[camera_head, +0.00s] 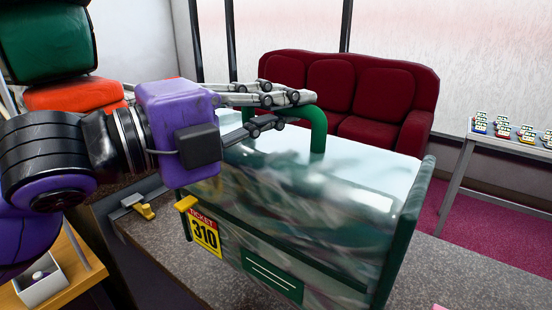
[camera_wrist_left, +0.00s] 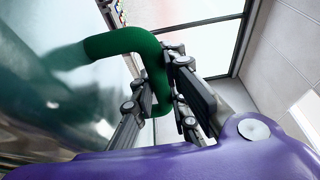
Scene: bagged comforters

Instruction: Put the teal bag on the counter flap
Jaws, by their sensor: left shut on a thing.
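The teal bag (camera_head: 310,205) is a big clear bag with dark green trim and a green tube handle (camera_head: 318,132). A yellow ticket reading 310 (camera_head: 206,234) hangs at its left front. My left gripper (camera_head: 288,108) is shut on the handle from the left. The left wrist view shows the fingers (camera_wrist_left: 172,95) around the green handle (camera_wrist_left: 125,42). The bag is upright over the grey speckled counter surface (camera_head: 460,278); I cannot tell whether its base touches it. The bag hides much of that surface. My right gripper is out of view.
A green bag (camera_head: 45,45) and an orange bag (camera_head: 75,95) are stacked at the left. A metal fitting with a yellow piece (camera_head: 146,210) sits at the counter's left edge. A red sofa (camera_head: 345,85) and a side table (camera_head: 505,150) with small items stand behind.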

